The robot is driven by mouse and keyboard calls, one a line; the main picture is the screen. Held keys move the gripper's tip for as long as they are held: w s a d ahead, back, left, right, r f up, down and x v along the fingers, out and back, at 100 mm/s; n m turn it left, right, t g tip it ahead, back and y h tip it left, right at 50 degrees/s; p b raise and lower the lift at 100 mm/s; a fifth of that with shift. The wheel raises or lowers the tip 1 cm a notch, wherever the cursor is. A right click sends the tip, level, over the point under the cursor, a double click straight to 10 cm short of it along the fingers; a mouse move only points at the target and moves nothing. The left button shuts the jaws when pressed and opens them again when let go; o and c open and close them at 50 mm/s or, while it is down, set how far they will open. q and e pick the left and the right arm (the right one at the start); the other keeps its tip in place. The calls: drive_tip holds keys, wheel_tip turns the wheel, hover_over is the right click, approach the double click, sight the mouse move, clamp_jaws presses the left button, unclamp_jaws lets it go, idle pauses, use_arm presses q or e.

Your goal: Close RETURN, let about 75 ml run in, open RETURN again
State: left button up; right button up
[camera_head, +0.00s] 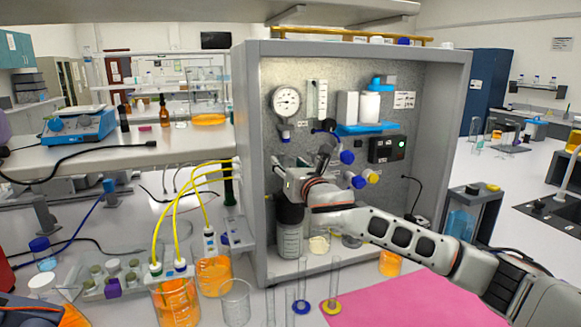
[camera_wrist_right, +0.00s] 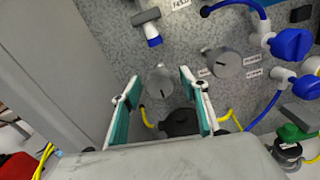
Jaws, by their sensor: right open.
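My right gripper (camera_head: 285,174) reaches into the grey rig cabinet (camera_head: 355,51) in front of its speckled panel. In the right wrist view its two teal-lined fingers (camera_wrist_right: 158,92) are open and apart. A round grey knob (camera_wrist_right: 158,83) with a dark mark shows between and beyond the fingertips; no contact is visible. A second grey knob (camera_wrist_right: 222,62) sits up and to the right, beside small labels. I cannot read which knob is RETURN. A graduated bottle (camera_head: 290,240) stands on the cabinet floor below the gripper; its liquid level is unclear.
Blue-handled valves (camera_wrist_right: 291,44) with blue tubing crowd the panel's right side. A pressure gauge (camera_head: 286,101) is at upper left. Glass cylinders (camera_head: 333,280), an empty beaker (camera_head: 235,303) and orange-filled beakers (camera_head: 176,303) stand in front. A pink mat (camera_head: 410,306) lies at front right.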

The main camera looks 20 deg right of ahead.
drive_tip(key=s, duration=1.2)
drive_tip(key=shift+d, duration=0.2)
